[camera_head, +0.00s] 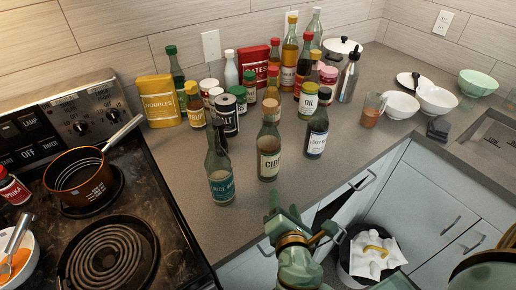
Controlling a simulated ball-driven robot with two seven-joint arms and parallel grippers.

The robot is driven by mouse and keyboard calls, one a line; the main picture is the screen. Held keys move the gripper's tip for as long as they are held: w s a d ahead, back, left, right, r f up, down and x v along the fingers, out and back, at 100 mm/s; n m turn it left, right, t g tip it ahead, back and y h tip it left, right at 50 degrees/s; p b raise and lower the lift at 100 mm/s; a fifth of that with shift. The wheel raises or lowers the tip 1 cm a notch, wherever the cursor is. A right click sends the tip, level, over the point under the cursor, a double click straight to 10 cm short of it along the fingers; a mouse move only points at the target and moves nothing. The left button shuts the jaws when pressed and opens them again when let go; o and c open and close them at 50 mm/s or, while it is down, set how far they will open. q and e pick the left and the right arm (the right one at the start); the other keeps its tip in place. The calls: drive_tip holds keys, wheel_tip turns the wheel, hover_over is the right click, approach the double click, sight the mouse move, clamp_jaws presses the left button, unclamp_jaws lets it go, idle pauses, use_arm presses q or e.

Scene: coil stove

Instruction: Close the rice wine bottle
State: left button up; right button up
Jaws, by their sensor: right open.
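The rice wine bottle (221,182) stands upright on the grey counter near its front edge, right of the stove. It is dark glass with a teal label. Its neck is narrow and dark, and I cannot tell whether a cap sits on it. No loose cap for it can be made out. My right gripper (285,210) is open, low in the picture in front of the counter's edge. It is right of and below the bottle, apart from it. My left gripper is not in view.
A cider bottle (269,155) stands just right of the rice wine, with a soy bottle (316,134) beyond. Jars and bottles crowd behind. A pot (78,177) sits on the stove at left. A bin (350,262) stands below the counter. Counter left of the bottle is clear.

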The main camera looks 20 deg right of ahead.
drive_tip(key=s+d+f+m+g, duration=0.5)
drive_tip(key=s+d+f+m, duration=0.15)
drive_tip(key=m, duration=0.45)
drive_tip(key=s+a+f+m+g+y, duration=0.2)
drive_tip(key=s+f, duration=0.2)
drive_tip(key=f, duration=0.6)
drive_tip(key=s+a+f+m+g+y, duration=0.1)
drive_tip(key=s+a+f+g+y, duration=0.15)
drive_tip(key=f, duration=0.85)
drive_tip(key=s+d+f+m+g, duration=0.1)
drive_tip(key=s+f+m, duration=0.1)
drive_tip(key=s+f, duration=0.5)
drive_tip(key=s+f+m+g, duration=0.2)
drive_tip(key=s+f, duration=0.6)
drive_tip(key=s, duration=0.7)
drive_tip(key=shift+d+f+m+y, duration=0.2)
drive_tip(key=shift+d+m+y, duration=0.25)
drive_tip(key=shift+m, duration=0.15)
